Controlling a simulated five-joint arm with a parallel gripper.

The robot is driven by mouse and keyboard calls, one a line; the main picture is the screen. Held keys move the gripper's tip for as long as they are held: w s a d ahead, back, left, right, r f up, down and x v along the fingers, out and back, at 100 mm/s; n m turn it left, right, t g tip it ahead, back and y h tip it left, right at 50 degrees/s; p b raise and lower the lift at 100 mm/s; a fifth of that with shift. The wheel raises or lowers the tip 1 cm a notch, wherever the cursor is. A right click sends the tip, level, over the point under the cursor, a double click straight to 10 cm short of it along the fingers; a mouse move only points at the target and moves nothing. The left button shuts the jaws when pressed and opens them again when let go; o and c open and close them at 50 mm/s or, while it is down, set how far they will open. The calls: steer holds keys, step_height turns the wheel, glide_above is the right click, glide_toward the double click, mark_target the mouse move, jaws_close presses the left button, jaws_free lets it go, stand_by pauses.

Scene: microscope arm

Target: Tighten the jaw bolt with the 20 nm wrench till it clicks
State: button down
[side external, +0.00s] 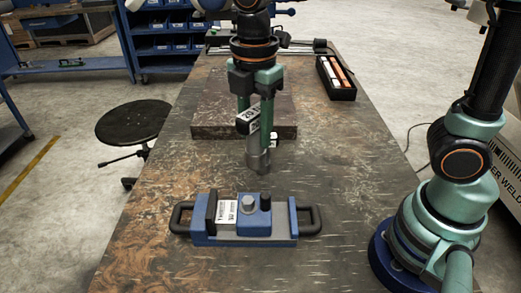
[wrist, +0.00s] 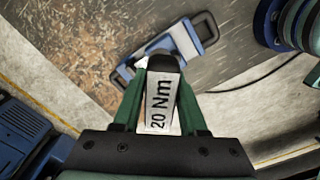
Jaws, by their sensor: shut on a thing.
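My gripper (side external: 257,105) is shut on the 20 Nm wrench (side external: 248,120), which hangs upright with its grey socket end (side external: 258,161) pointing down. The wrist view also shows the wrench's white "20 Nm" label (wrist: 159,104) between the two green fingers of my gripper (wrist: 163,85). A blue and grey vise (side external: 246,235) with dark side handles sits on the table below. A grey bolt head (side external: 247,202) stands on top of its blue jaw. The socket is above and slightly behind the bolt, apart from it. In the wrist view, the wrench hides part of the vise (wrist: 183,39).
A thick brown plate (side external: 205,115) lies on the table behind the wrench. A black tray (side external: 336,78) with white and orange blocks stands at the back right. A second green and black arm (side external: 455,190) stands at the right. The table's front left is clear.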

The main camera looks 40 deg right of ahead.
mark_target(245, 137)
steer(key=a, duration=0.1)
steer(key=a+n, duration=0.1)
steer(key=s+a, duration=0.1)
steer(key=shift+s+a+f+n, duration=0.1)
steer(key=shift+a+f+n, duration=0.2)
steer(key=shift+a+n, duration=0.1)
steer(key=shift+d, duration=0.1)
steer(key=shift+f, duration=2.5)
steer(key=shift+f, duration=1.55)
steer(key=shift+m, duration=2)
